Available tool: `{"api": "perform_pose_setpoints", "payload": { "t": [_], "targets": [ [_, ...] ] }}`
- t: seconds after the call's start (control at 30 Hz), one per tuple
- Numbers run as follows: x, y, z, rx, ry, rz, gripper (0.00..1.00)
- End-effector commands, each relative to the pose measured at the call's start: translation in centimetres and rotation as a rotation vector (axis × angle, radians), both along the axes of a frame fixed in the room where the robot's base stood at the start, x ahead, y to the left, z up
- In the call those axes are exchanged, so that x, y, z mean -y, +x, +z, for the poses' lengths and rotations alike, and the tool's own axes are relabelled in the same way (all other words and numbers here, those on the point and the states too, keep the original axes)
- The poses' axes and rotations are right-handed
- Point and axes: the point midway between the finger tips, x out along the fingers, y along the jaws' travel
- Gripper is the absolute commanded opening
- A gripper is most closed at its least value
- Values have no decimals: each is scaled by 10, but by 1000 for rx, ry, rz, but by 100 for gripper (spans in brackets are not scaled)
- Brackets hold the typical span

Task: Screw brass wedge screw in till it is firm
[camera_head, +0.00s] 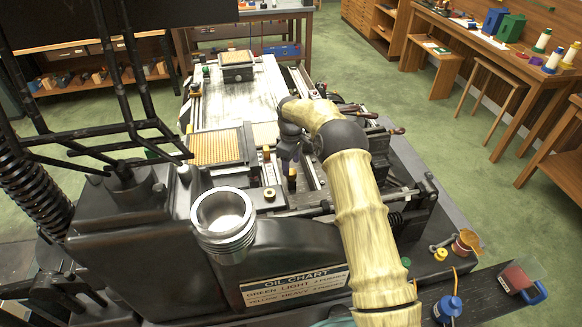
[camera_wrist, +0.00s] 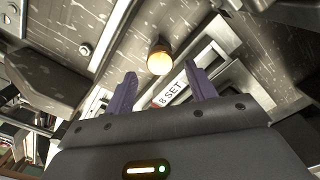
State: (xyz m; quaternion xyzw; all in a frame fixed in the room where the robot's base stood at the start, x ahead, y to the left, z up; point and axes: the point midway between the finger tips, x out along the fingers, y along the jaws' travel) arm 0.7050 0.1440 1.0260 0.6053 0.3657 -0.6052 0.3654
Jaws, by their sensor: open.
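A round brass screw head (camera_wrist: 159,61) shows in the wrist view, on a dark stem set in the grey metal machine. It lies just beyond the two purple fingers of my gripper (camera_wrist: 160,78), near the middle of the gap between them. The fingers are apart and nothing is held between them. In the head view my gripper (camera_head: 288,160) points down over the machine bed. A small brass-coloured piece (camera_head: 292,176) shows right by its tip; I cannot tell there whether they touch.
A label plate (camera_wrist: 172,93) reading "8 SET" lies beside the screw. A metal cup (camera_head: 224,222) stands at the front. Metal bars and rails surround the screw closely.

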Motion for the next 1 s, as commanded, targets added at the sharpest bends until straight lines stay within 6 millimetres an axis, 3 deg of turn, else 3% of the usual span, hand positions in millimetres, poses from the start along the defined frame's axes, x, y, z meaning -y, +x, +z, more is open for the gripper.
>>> {"api": "perform_pose_setpoints", "payload": {
  "t": [0.23, 0.53, 0.57, 0.8, 1.0],
  "targets": [
    [0, 0, -29, -2, -1, 1, 55],
    [0, 0, -33, 0, -1, 1, 55],
    [0, 0, -33, 0, -1, 1, 54],
    [0, 0, -33, 0, -1, 1, 11],
    [0, 0, -33, 0, 0, -6, 11]
  ]
}}
